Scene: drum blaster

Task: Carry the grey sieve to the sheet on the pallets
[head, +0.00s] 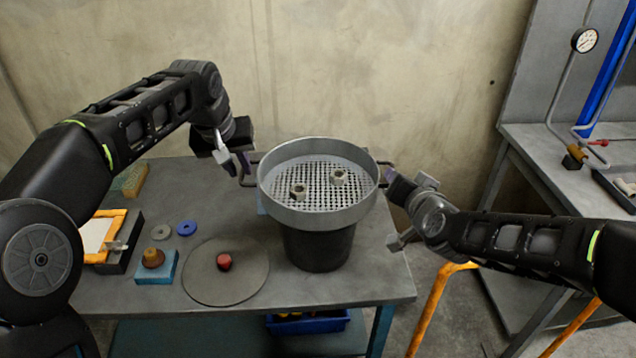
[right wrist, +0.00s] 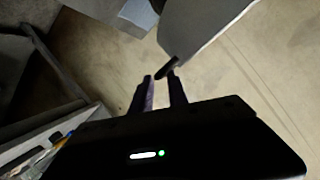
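The grey sieve (head: 318,213) is a round pan with a perforated floor, level over a black bucket (head: 318,250) on the table. Two hex nuts, one on the left (head: 298,192) and one on the right (head: 338,177), lie in it. My left gripper (head: 240,168) has its fingers closed around the left handle. My right gripper (head: 388,178) is at the right handle; in the right wrist view its fingers (right wrist: 163,85) stand close together on the dark handle (right wrist: 168,68). Whether the sieve touches the bucket's rim is hidden. The sheet and pallets are not in view.
The grey table (head: 345,290) also holds a round plate (head: 205,285) with a red knob (head: 224,262), a blue block (head: 155,268), washers and an orange-framed tray (head: 103,236). A wall stands close behind. A second bench (head: 560,150) is at right, with an orange frame (head: 430,310) between.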

